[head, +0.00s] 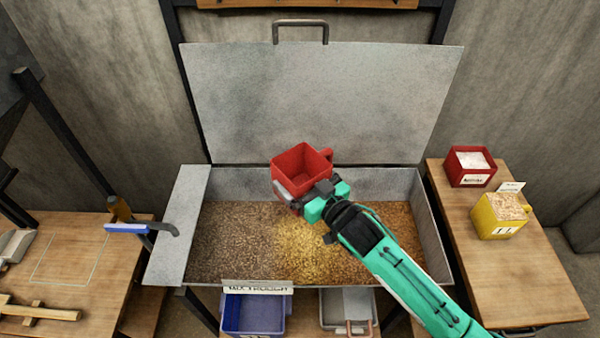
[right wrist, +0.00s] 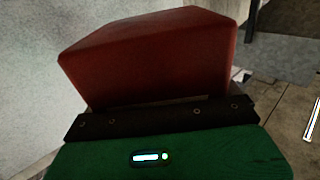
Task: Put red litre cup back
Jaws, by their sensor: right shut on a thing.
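The red litre cup (head: 300,160) is a square, open-topped cup above the far part of the grain trough. It looks empty inside and has a handle on its right side. My right gripper (head: 300,197) is shut on it from the near side. In the right wrist view the cup (right wrist: 155,58) fills the space just past the dark jaw (right wrist: 165,116). The cup's underside and most of the fingers are hidden. My left gripper is not in view.
A metal trough (head: 434,225) of mixed grain lies below, its lid (head: 320,100) raised behind. On the right table (head: 530,285) stand a red container (head: 470,168) with white contents and a yellow cup (head: 500,215) of grain. The near part of that table is bare. Blue (head: 252,314) and grey bins (head: 347,308) sit below.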

